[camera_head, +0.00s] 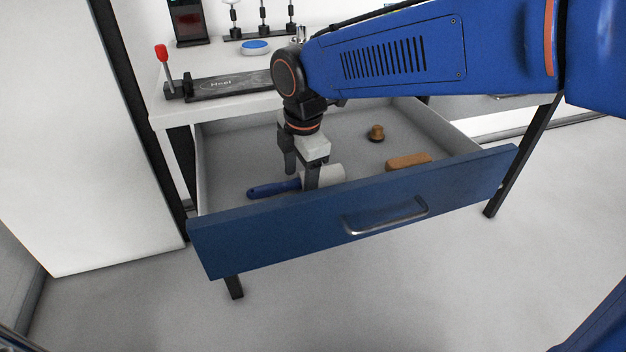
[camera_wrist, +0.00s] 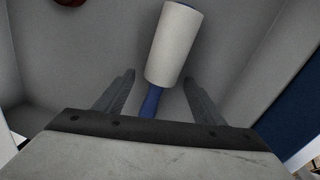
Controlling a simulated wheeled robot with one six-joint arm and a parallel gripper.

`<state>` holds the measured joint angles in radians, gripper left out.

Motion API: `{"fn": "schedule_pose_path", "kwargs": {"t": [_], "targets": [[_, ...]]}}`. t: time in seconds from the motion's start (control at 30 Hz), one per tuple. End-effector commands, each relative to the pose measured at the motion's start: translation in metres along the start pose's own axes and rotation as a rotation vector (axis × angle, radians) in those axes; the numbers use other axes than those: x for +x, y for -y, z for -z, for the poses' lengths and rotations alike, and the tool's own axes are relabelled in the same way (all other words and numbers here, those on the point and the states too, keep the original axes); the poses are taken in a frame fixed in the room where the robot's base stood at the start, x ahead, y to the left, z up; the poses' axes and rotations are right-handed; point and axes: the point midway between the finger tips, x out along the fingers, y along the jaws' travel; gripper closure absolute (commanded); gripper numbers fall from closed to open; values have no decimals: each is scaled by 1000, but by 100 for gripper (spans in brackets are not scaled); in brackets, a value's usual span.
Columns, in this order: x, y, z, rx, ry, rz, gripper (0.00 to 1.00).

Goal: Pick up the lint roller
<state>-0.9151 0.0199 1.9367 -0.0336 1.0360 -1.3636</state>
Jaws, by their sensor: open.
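The lint roller has a blue handle (camera_head: 273,188) and a white roll (camera_head: 326,177). It lies in the open drawer close behind the blue front panel. In the wrist view its white roll (camera_wrist: 174,44) points away from me, with the blue handle below it between the jaws. My gripper (camera_head: 300,180) points down into the drawer over the lint roller. Its two fingers (camera_wrist: 158,95) are apart, one on each side of the roller, with gaps showing. The near finger hides part of the roller in the head view.
The drawer (camera_head: 353,223) is pulled out, with its blue front and side walls around my gripper. A brown block (camera_head: 408,161) and a small brown knob-like object (camera_head: 376,133) lie to the right inside. The tabletop (camera_head: 215,105) behind holds several items.

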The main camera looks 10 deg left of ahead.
Motion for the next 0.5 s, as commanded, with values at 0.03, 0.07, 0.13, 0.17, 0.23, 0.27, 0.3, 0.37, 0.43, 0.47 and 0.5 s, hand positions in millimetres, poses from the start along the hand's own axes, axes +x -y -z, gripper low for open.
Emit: {"fn": "schedule_pose_path", "kwargs": {"t": [0.03, 0.07, 0.13, 0.17, 0.23, 0.27, 0.3, 0.37, 0.43, 0.47, 0.5], "targets": [[0, 0, 0, 0, 0, 0, 37], [0, 0, 0, 0, 0, 0, 37], [0, 0, 0, 0, 0, 0, 42], [0, 0, 0, 0, 0, 0, 49], [0, 0, 0, 0, 0, 0, 66], [0, 0, 0, 0, 0, 0, 73], [0, 0, 0, 0, 0, 0, 82], [-1, 0, 0, 0, 0, 0, 84], [-1, 0, 0, 0, 0, 0, 84], [-1, 0, 0, 0, 0, 0, 84], [-1, 0, 0, 0, 0, 0, 84]]}}
